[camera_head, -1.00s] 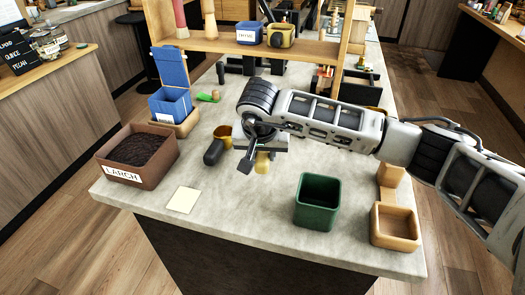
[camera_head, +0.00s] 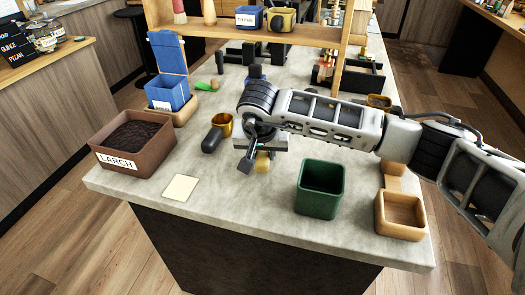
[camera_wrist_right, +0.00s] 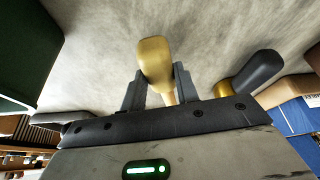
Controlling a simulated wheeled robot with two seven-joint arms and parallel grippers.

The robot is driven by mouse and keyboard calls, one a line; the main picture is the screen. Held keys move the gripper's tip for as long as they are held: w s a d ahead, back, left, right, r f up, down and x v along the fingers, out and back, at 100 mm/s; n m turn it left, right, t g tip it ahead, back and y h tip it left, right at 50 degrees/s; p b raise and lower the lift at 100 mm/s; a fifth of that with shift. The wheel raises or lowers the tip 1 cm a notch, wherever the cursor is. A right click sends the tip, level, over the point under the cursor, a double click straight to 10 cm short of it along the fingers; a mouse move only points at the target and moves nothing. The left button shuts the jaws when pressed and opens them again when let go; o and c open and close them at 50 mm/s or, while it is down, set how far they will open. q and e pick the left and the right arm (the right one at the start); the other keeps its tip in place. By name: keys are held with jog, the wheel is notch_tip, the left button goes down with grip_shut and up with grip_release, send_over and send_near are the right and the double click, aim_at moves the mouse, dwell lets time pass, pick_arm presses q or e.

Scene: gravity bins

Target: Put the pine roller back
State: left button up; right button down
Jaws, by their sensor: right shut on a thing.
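My right gripper (camera_head: 260,160) is over the middle of the grey counter. In the right wrist view its fingers (camera_wrist_right: 160,92) are shut on a yellow, rounded, wooden-looking piece, which looks like the pine roller (camera_wrist_right: 155,60). Its bulbous end sticks out past the fingertips, and a paler thin part shows between them. In the head view only a small yellow end of the roller (camera_head: 262,161) shows below the gripper; the rest is hidden. I cannot tell whether it touches the counter. My left gripper is not in view.
A scoop with a dark handle (camera_head: 212,140) lies close left of the gripper. A dark green bin (camera_head: 321,195) stands front right, a wooden tray (camera_head: 400,222) beyond it. A brown LARCH bin (camera_head: 150,165), pale card (camera_head: 180,188) and blue bin (camera_head: 168,95) are left. A wooden shelf (camera_head: 215,30) stands behind.

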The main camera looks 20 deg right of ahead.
jog(key=shift+f+b, duration=0.55)
jog(key=c, duration=1)
grip_release()
jog(key=shift+o, duration=0.2)
jog(key=b+v, duration=0.1)
jog(key=v, duration=1.5)
